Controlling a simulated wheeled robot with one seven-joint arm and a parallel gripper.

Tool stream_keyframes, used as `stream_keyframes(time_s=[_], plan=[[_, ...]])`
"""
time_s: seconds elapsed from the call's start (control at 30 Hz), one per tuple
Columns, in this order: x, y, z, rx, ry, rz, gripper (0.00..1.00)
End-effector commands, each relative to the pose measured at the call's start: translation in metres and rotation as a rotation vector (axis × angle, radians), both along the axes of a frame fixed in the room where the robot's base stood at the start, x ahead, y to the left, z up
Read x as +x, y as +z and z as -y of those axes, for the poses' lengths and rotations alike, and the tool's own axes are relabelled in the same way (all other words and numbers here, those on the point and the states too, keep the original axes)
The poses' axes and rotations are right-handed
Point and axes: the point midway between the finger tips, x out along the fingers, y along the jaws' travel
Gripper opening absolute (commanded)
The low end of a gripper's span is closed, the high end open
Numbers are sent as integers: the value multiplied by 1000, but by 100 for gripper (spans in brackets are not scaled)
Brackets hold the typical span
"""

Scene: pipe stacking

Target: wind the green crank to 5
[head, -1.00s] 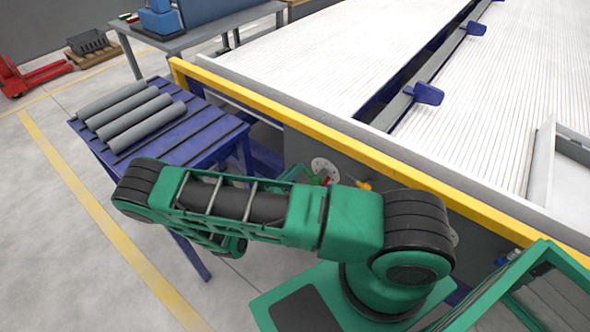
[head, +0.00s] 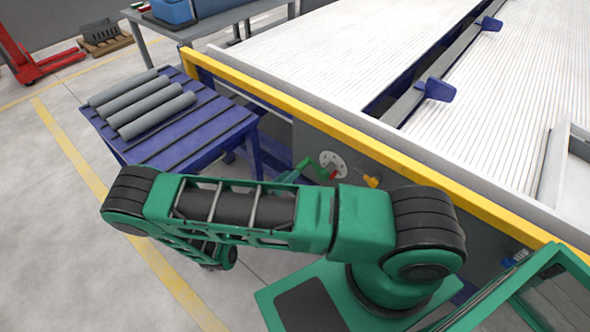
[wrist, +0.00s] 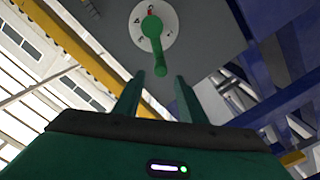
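The green crank (wrist: 154,32) is mounted on a round white dial (wrist: 171,23) on a grey panel in the wrist view. Its knob end points down in that picture, towards my gripper. A red mark shows on the dial near the crank's hub; the numbers are too small to read. My gripper (wrist: 154,85) is open, its two green fingers apart. The knob shows between and just beyond the fingertips, and I cannot tell whether they touch. In the head view the dial (head: 333,159) is on the machine's side, with a green crank part (head: 322,172) beside it; my arm hides most of my gripper.
A blue table (head: 205,142) with several grey pipes (head: 150,110) stands left of the machine. A yellow rail (head: 300,110) runs above the dial. A yellow-orange part (head: 371,181) sticks out right of the dial. Blue beams (wrist: 285,105) lie right in the wrist view.

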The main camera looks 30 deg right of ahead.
Motion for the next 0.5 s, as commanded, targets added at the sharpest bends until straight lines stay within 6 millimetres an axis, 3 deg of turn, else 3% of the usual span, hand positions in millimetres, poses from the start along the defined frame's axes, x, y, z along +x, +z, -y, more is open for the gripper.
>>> stream_keyframes(time_s=[0.2, 0.5], plan=[[-8, 0, -21, 0, -1, 1, 37], [-9, 0, -24, -1, -1, 0, 37]])
